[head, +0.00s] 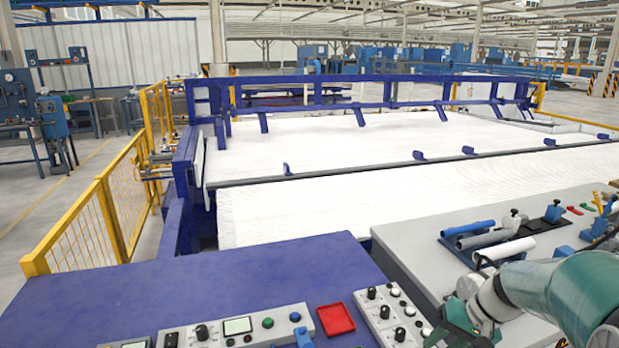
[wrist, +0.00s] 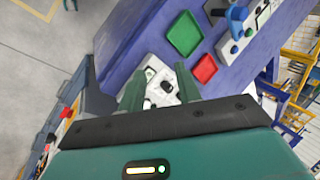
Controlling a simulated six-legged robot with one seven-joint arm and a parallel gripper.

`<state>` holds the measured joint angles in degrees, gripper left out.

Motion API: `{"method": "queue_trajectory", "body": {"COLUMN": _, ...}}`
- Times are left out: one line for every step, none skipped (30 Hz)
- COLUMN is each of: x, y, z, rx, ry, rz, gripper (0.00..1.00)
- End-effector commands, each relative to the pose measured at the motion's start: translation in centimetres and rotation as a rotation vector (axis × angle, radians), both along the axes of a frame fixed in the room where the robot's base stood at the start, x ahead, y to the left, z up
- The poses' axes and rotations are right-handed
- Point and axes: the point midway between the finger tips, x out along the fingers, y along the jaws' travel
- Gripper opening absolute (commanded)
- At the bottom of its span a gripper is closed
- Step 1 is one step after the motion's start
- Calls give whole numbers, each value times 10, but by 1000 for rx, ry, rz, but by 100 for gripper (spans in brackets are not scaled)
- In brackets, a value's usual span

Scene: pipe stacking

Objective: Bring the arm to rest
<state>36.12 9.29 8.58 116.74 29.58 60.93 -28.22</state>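My gripper (wrist: 158,82) shows in the wrist view with its two green fingers apart and nothing between them. It hangs over a purple-blue console and a white control panel (wrist: 166,97). In the head view my green and white arm comes in from the lower right, and its end is low near the bottom edge, partly cut off. A blue pipe (head: 468,228), a grey pipe (head: 487,238) and a white pipe (head: 503,251) lie side by side on a holder on the grey table (head: 420,240), apart from the gripper.
The purple console (head: 240,282) carries control panels (head: 214,332) and a red tray (head: 335,319). A green tray (wrist: 185,33) shows in the wrist view. Hand tools lie at the table's right. A yellow fence (head: 105,215) stands left, a large white bed (head: 350,180) behind.

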Motion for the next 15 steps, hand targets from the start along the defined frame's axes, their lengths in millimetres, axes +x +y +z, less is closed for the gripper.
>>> {"method": "queue_trajectory", "body": {"x": -8, "y": 15, "z": 13, "rx": -47, "ry": -10, "rz": 24, "gripper": 34}}
{"method": "queue_trajectory", "body": {"x": -13, "y": 22, "z": 19, "rx": -73, "ry": -12, "rz": 33, "gripper": 34}}
{"method": "queue_trajectory", "body": {"x": -20, "y": 31, "z": 27, "rx": -106, "ry": -17, "rz": 44, "gripper": 34}}
{"method": "queue_trajectory", "body": {"x": -25, "y": 37, "z": 33, "rx": -132, "ry": -24, "rz": 54, "gripper": 34}}
{"method": "queue_trajectory", "body": {"x": -30, "y": 44, "z": 38, "rx": -156, "ry": -30, "rz": 60, "gripper": 34}}
{"method": "queue_trajectory", "body": {"x": -38, "y": 51, "z": 45, "rx": -189, "ry": -40, "rz": 71, "gripper": 34}}
{"method": "queue_trajectory", "body": {"x": -44, "y": 57, "z": 50, "rx": -213, "ry": -49, "rz": 79, "gripper": 34}}
{"method": "queue_trajectory", "body": {"x": -50, "y": 63, "z": 55, "rx": -234, "ry": -59, "rz": 84, "gripper": 34}}
{"method": "queue_trajectory", "body": {"x": -57, "y": 70, "z": 62, "rx": -264, "ry": -74, "rz": 93, "gripper": 34}}
{"method": "queue_trajectory", "body": {"x": -64, "y": 75, "z": 66, "rx": -287, "ry": -86, "rz": 99, "gripper": 34}}
{"method": "queue_trajectory", "body": {"x": -70, "y": 80, "z": 71, "rx": -306, "ry": -99, "rz": 104, "gripper": 34}}
{"method": "queue_trajectory", "body": {"x": -78, "y": 86, "z": 76, "rx": -333, "ry": -116, "rz": 111, "gripper": 34}}
{"method": "queue_trajectory", "body": {"x": -85, "y": 90, "z": 79, "rx": -352, "ry": -131, "rz": 116, "gripper": 34}}
{"method": "queue_trajectory", "body": {"x": -91, "y": 94, "z": 83, "rx": -370, "ry": -148, "rz": 120, "gripper": 34}}
{"method": "queue_trajectory", "body": {"x": -99, "y": 99, "z": 88, "rx": -393, "ry": -170, "rz": 125, "gripper": 34}}
